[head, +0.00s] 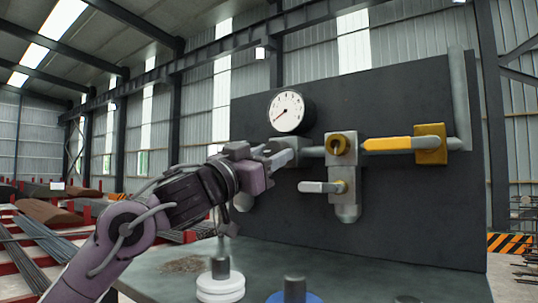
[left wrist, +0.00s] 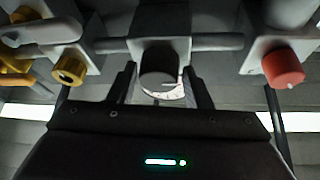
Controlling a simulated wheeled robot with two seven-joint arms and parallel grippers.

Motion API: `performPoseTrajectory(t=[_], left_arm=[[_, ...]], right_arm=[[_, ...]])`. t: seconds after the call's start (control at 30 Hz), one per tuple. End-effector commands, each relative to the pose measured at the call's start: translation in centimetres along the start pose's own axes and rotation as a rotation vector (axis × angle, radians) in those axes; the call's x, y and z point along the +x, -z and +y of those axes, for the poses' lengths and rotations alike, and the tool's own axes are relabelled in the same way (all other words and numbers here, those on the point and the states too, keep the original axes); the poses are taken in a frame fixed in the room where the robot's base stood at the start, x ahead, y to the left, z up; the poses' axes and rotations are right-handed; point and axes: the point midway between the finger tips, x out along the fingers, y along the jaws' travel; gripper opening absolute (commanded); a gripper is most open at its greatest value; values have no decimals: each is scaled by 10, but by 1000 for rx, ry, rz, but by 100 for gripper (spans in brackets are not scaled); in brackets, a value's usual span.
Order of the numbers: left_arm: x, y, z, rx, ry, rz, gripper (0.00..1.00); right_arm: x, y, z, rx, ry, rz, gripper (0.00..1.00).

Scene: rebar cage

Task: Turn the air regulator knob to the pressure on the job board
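The pressure gauge (head: 287,111) is a round white dial on the dark panel; its needle points to the lower left. Part of the dial shows between my fingers in the left wrist view (left wrist: 166,92). A dark grey round knob (left wrist: 158,78) sits on a grey block in the pipe line, taken as the regulator knob; my gripper hides it in the head view. My left gripper (head: 281,159) points at it, with fingers (left wrist: 160,88) either side of the knob and apparent gaps. No readable job board shows. My right gripper is not in view.
A yellow-handled valve (head: 388,144) and a grey lever (head: 322,187) lie right of the gripper. A red knob (left wrist: 283,68) sits at the right in the left wrist view. A white round-based item (head: 220,288) and a blue-based one (head: 294,291) stand on the bench below.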

Motion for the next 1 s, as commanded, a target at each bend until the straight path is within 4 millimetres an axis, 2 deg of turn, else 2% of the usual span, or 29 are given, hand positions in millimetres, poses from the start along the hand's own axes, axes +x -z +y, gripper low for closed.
performPoseTrajectory(t=[0.03,0.2,0.57,1.0], left_arm=[[0,0,0,0,0,0,38],[0,0,0,0,0,-1,16],[0,0,-2,56,-24,-5,16],[1,3,-5,378,-161,-21,16]], right_arm=[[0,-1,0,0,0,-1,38],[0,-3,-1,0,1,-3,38],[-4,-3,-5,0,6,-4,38],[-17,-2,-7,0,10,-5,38]])
